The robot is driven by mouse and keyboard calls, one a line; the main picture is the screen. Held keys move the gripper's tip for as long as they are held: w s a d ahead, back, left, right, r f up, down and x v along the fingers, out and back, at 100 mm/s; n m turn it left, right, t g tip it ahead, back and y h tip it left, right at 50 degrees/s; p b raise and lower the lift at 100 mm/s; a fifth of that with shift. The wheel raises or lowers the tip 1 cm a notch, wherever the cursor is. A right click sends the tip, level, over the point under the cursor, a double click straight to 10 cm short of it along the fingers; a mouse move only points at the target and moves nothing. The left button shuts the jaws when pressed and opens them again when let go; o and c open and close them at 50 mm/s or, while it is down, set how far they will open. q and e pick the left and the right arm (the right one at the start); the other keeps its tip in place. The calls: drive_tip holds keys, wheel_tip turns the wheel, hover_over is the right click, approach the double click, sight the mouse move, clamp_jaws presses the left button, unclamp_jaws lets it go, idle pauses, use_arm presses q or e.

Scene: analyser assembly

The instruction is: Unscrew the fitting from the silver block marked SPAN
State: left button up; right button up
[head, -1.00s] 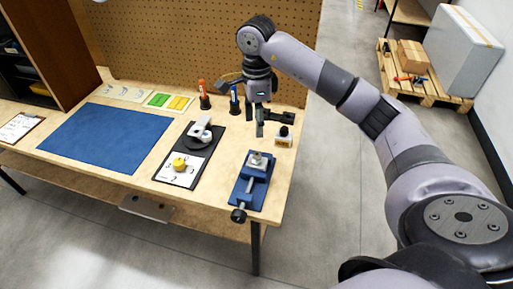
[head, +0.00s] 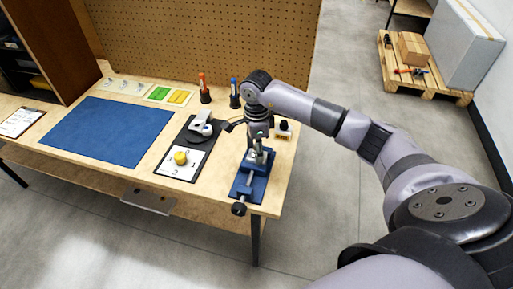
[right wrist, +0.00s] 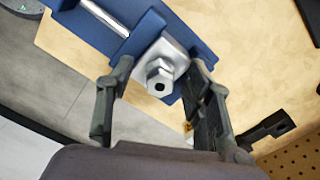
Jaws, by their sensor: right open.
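A silver block (right wrist: 175,52) sits clamped in a blue vise (head: 250,182) near the table's right end. A silver hex fitting (right wrist: 159,80) with a dark central hole stands on the block. No SPAN marking is readable. My right gripper (head: 261,157) is right over the vise in the head view, pointing down. In the right wrist view its fingers (right wrist: 164,66) are open, one on each side of the fitting, with a gap to it on both sides. Whether the fingertips are down at the fitting's height I cannot tell. In the head view the gripper partly hides the block and fitting. My left gripper is not in view.
A small bottle (head: 284,128) stands behind the gripper. Red and blue marker-like items (head: 204,88) stand at the back. A blue mat (head: 108,132) lies clear.

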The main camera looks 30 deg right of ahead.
drive_tip(key=shift+c, duration=0.4)
clamp_jaws()
drive_tip(key=shift+f+n+b, duration=0.15)
drive_tip(key=shift+n+b, duration=0.5)
drive_tip(key=shift+n, duration=0.15)
drive_tip(key=shift+n+b, duration=0.5)
drive_tip(key=shift+n, duration=0.5)
drive_tip(key=shift+n, duration=0.3)
drive_tip(key=shift+n+b, duration=0.7)
drive_tip(key=shift+n, duration=0.7)
drive_tip(key=shift+n+b, duration=0.3)
drive_tip(key=shift+n, duration=0.2)
